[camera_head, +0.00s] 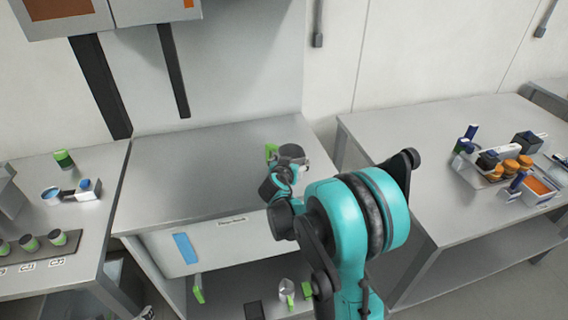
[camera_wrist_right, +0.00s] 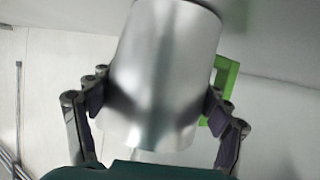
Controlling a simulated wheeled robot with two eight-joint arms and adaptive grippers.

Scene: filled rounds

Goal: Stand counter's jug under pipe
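The counter's jug (camera_head: 292,153) is a grey metal cylinder with a bright green handle, over the right part of the middle counter (camera_head: 205,160). In the right wrist view the jug (camera_wrist_right: 160,75) fills the middle, with its green handle (camera_wrist_right: 224,80) behind the right finger. My right gripper (camera_wrist_right: 158,115) has its two finger pads against opposite sides of the jug. In the head view the right gripper (camera_head: 284,176) is partly hidden by its own arm. I cannot tell whether the jug touches the counter. I cannot make out the pipe. My left gripper is not in view.
A cabinet (camera_head: 130,12) hangs above the counter on dark posts. The lower shelf holds another metal vessel with green (camera_head: 287,290). The counter's left part is clear.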

